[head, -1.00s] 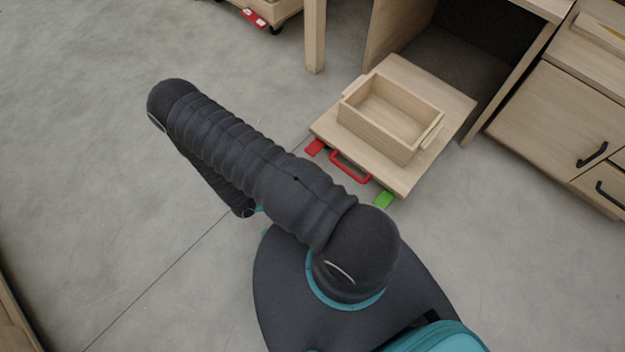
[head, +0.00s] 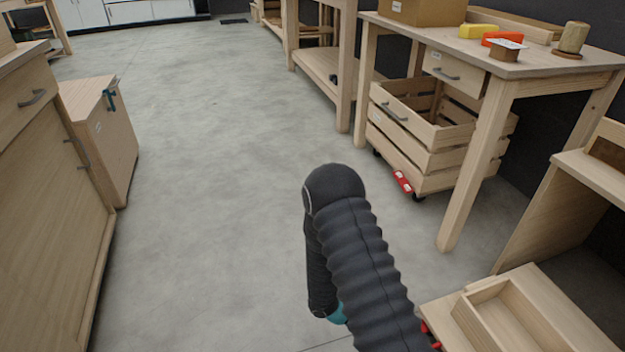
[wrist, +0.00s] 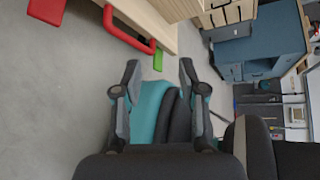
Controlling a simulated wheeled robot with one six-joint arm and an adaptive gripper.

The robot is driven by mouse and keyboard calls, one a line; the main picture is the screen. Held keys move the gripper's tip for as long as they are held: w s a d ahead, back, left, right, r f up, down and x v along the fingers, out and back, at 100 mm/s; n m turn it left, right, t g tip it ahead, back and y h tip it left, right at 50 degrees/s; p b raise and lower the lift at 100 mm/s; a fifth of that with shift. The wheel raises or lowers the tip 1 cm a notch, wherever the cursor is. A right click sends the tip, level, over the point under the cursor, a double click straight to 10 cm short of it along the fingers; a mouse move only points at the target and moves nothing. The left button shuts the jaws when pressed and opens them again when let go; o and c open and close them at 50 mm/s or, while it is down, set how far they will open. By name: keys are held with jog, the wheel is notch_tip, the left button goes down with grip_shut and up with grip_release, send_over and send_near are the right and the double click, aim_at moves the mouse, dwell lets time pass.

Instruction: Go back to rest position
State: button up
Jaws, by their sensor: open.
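My gripper (wrist: 158,72) is open in the wrist view, its two dark fingers apart with nothing between them. Teal and black parts of my own body show behind the fingers. In the head view my arm is folded, its black ribbed links rising from the bottom edge to a bend near the middle. The gripper itself cannot be made out there.
A low wooden board with a red handle (wrist: 128,30) and a green tab (wrist: 158,61) is near the gripper. A wooden box (head: 515,318) sits bottom right. A slatted crate (head: 420,140) stands under a workbench (head: 500,68). Cabinets (head: 45,200) line the left. The middle floor is clear.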

notch_tip(320, 180, up, 24)
jog(key=a+m+t+y+p, duration=0.1)
jog(key=a+m+y, duration=0.2)
jog(key=m+y, duration=0.85)
jog(key=s+a+r+m+t+y+p, duration=0.1)
jog(key=s+r+m+t, duration=0.3)
jog(key=r+m, duration=0.4)
jog(key=s+a+r+m+t+y, duration=0.1)
jog(key=s+a+r+m+t, duration=0.2)
jog(key=s+r+m, duration=0.3)
jog(key=shift+r+m+t+p, duration=0.55)
jog(key=shift+r+m, duration=0.7)
jog(key=shift+r, duration=1.4)
